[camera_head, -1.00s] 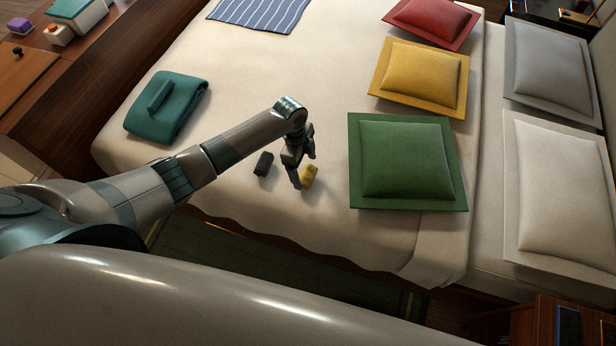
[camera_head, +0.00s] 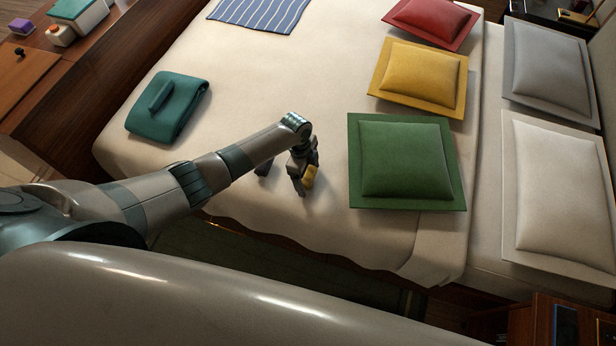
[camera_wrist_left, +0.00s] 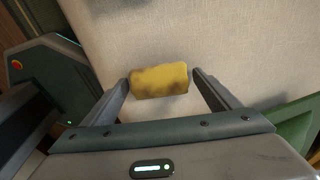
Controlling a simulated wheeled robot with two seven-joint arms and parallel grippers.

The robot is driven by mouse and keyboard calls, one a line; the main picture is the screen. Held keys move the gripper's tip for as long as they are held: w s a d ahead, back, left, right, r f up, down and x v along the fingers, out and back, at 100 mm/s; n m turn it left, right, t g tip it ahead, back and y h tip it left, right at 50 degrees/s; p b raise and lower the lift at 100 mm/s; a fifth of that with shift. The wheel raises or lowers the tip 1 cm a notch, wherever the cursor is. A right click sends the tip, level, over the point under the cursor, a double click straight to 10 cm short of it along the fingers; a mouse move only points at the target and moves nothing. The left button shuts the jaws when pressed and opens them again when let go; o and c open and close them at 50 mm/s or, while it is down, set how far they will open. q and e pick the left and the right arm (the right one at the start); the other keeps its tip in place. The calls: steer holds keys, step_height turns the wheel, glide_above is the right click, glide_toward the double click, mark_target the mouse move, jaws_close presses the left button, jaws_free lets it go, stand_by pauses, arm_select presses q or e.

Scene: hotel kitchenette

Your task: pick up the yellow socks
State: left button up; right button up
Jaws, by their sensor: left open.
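The yellow socks (camera_head: 309,175) are a small rolled bundle on the bed's cream cover (camera_head: 270,70), left of the green cushion. In the left wrist view the yellow socks (camera_wrist_left: 159,80) lie between the two open fingers. My left gripper (camera_head: 304,184) is open and low over the bed at the socks, and partly hides them in the head view. In the left wrist view my left gripper (camera_wrist_left: 160,92) shows a finger on either side of the bundle; I cannot tell whether they touch it. My right gripper is not in view.
A dark rolled bundle (camera_head: 264,168) is mostly hidden behind my left arm. Green (camera_head: 405,160), yellow (camera_head: 420,78) and red (camera_head: 432,18) cushions lie to the right. A folded teal cloth (camera_head: 165,115) lies at the left. The bed's middle is clear.

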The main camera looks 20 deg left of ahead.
mark_target(309, 174)
arm_select(q)
steer(key=c, duration=1.1)
steer(key=shift+r, duration=0.15)
steer(key=shift+c, duration=0.2)
steer(key=shift+r, duration=0.75)
step_height(309, 174, up, 2)
steer(key=shift+w+r+b, duration=0.1)
steer(key=shift+r+b, duration=0.05)
steer(key=shift+b, duration=0.3)
steer(key=s+d+r+b, duration=0.1)
steer(key=s+d+r, duration=0.1)
steer(key=d, duration=0.3)
steer(key=s+d+r+b, duration=0.1)
steer(key=s+d+r, duration=0.1)
steer(key=d+r, duration=0.3)
steer(key=shift+s+d, duration=0.4)
